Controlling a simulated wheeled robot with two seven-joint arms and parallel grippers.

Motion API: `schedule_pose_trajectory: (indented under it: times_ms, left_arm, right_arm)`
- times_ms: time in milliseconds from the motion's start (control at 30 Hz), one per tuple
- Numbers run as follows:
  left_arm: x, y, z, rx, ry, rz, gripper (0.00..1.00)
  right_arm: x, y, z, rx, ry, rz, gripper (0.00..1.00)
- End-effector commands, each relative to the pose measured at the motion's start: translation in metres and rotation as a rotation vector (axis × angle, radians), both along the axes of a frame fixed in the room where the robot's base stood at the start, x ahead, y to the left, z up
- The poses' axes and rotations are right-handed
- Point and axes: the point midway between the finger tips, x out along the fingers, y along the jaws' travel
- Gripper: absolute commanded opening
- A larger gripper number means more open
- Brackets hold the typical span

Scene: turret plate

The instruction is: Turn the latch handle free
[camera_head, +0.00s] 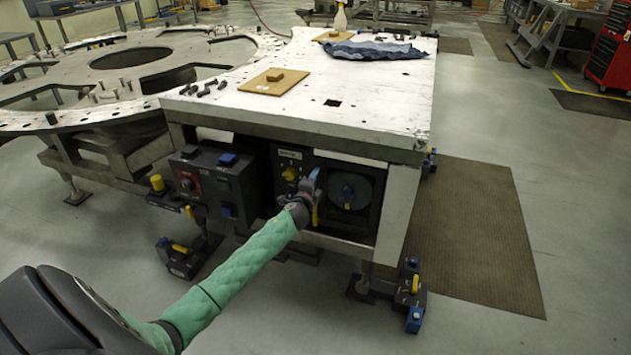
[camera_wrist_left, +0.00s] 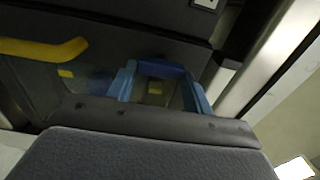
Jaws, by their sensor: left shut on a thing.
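My left gripper (camera_head: 314,182) reaches the dark panel under the white table plate, between a yellow knob (camera_head: 290,174) and a round dark disc (camera_head: 347,191). A short yellow bar (camera_head: 315,215) shows just below the fingers. In the left wrist view the blue fingers (camera_wrist_left: 160,88) close around a dark part with a small yellow patch, which I take to be the latch handle; most of it is hidden. A yellow lever (camera_wrist_left: 45,48) stands apart at the left of that view. My right gripper is not in view.
The white plate (camera_head: 380,95) overhangs the panel, with a wooden board (camera_head: 274,82), bolts and a blue cloth (camera_head: 372,50) on top. A dark control box (camera_head: 215,186) stands left of the gripper. A brown mat (camera_head: 470,235) lies on the right floor.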

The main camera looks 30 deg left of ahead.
Motion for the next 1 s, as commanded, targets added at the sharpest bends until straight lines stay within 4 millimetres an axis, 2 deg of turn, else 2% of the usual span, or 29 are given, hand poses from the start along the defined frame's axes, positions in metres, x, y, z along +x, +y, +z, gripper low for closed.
schedule_pose_trajectory:
  times_ms: [467, 500, 600, 1000]
  left_arm:
    - [0.0000, -0.0009, -0.0010, 0.014, 0.004, -0.001, 0.28]
    - [0.0000, -0.0009, -0.0010, 0.014, 0.004, -0.001, 0.53]
    - [0.0000, -0.0008, -0.0009, 0.014, 0.004, -0.001, 0.72]
    - [-0.0053, -0.0016, -0.0017, 0.013, 0.004, -0.001, 0.73]
  right_arm:
    - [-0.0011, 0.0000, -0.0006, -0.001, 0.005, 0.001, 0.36]
    - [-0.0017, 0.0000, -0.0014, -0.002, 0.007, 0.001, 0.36]
    - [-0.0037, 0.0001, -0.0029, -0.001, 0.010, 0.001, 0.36]
    - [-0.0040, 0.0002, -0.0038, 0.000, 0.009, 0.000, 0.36]
